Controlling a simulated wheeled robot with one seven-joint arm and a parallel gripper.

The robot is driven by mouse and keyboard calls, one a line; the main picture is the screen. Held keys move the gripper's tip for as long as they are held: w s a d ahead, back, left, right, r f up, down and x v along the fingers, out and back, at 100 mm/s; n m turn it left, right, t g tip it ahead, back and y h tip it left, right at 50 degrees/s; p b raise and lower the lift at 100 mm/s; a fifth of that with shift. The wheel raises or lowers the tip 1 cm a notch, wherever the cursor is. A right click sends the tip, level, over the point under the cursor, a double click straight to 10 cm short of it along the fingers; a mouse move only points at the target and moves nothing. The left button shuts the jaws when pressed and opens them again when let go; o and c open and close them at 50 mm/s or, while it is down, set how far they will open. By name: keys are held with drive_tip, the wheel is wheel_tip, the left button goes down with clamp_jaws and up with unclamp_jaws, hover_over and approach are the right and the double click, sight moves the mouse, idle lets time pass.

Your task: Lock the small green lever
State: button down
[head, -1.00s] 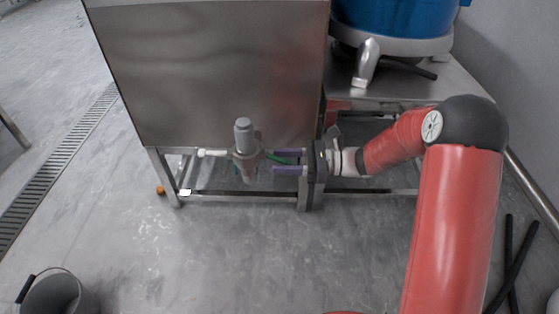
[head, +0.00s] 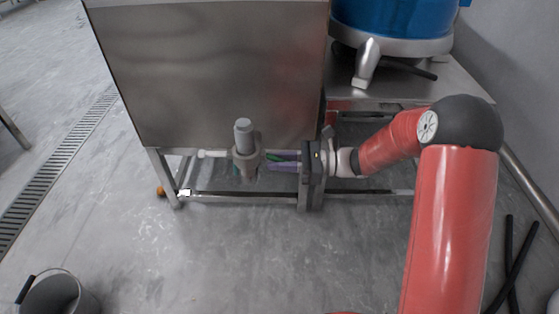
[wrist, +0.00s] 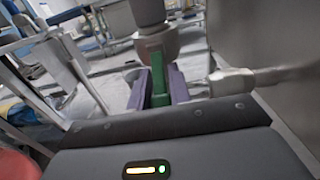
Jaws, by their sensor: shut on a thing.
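The small green lever (wrist: 160,84) shows in the wrist view between the two purple fingers of my gripper (wrist: 160,88), which is shut on it. In the head view only a sliver of the green lever (head: 274,158) shows by the purple fingers of my gripper (head: 270,161). The lever sits at the grey valve (head: 244,150), a rounded metal body below the steel cabinet's front. The valve also shows in the wrist view (wrist: 156,42). The lever's joint with the valve is partly hidden.
The steel cabinet (head: 210,70) stands right behind the valve, and a pale pipe (head: 210,154) runs left from it. A blue drum (head: 392,18) stands at the back right. A bucket (head: 58,294) is at the lower left.

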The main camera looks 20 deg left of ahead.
drive_tip(key=shift+f, duration=0.15)
drive_tip(key=shift+a+f+y+b, duration=0.25)
drive_tip(key=shift+y+b, duration=0.3)
drive_tip(key=shift+y, duration=0.35)
drive_tip(key=shift+s+a+f+g+y+b, duration=0.15)
drive_tip(key=shift+g+y, duration=0.1)
drive_tip(key=shift+y, duration=0.4)
drive_tip(key=shift+w+a+f+g+y+b, duration=0.1)
drive_tip(key=shift+a+g+y+b, duration=0.1)
drive_tip(key=shift+y, duration=0.4)
drive_tip(key=shift+s+a+f+g+y+b, duration=0.15)
drive_tip(key=shift+g+y, duration=0.1)
drive_tip(key=shift+y, duration=0.4)
drive_tip(key=c, duration=1.3)
unclamp_jaws()
drive_tip(key=v, duration=0.7)
drive_tip(key=shift+w+d+f, duration=0.15)
drive_tip(key=shift+d+f, duration=0.05)
drive_tip(key=shift+d, duration=0.1)
